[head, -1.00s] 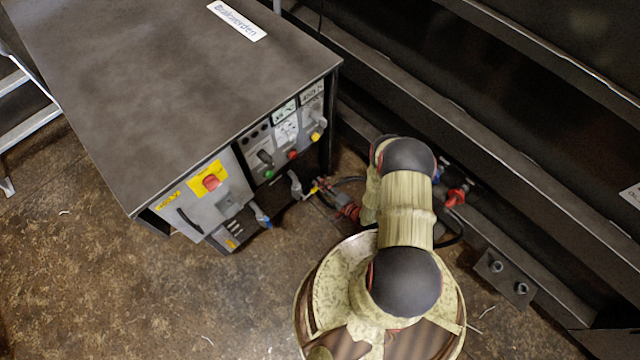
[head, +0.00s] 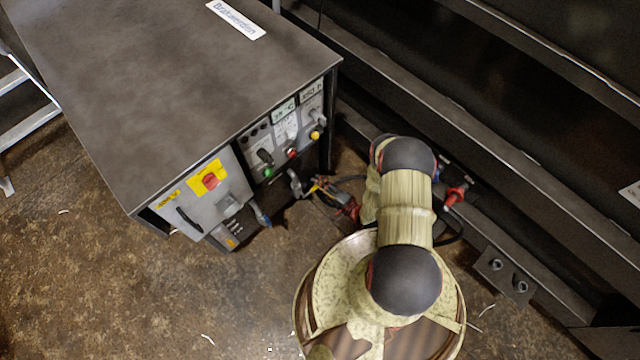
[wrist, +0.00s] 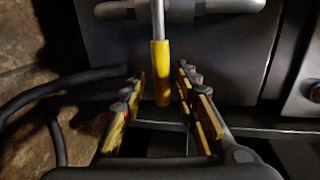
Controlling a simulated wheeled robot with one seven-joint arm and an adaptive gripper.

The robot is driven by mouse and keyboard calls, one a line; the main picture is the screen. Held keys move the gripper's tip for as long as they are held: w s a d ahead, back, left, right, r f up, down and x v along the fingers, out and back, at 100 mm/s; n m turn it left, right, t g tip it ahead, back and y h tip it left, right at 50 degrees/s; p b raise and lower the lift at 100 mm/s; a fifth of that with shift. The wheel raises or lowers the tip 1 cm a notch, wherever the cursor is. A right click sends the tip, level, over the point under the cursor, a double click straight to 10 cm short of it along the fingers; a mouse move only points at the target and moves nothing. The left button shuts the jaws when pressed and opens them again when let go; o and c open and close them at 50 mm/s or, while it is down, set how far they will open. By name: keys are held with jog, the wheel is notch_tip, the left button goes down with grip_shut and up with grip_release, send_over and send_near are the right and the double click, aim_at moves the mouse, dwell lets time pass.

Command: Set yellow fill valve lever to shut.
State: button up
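The yellow fill valve lever (wrist: 160,75) shows in the wrist view as a yellow sleeve on a metal rod hanging straight down from a grey valve body (wrist: 225,5). My gripper (wrist: 163,100) is open, with one yellow-padded finger on each side of the lever's lower end. Gaps show between the sleeve and both fingers. In the head view a small part of my gripper (head: 316,187) shows low at the front right of the grey cabinet. The lever cannot be made out clearly there.
The dark cabinet (head: 170,80) carries switches and a red knob on a yellow plate (head: 209,178). Black hoses (wrist: 60,90) run left of my gripper in the wrist view. A dark machine frame (head: 480,150) stands at right. The floor at lower left is mostly clear.

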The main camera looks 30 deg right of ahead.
jog(key=v, duration=1.2)
jog(key=shift+w+d, duration=0.1)
dwell(0.6)
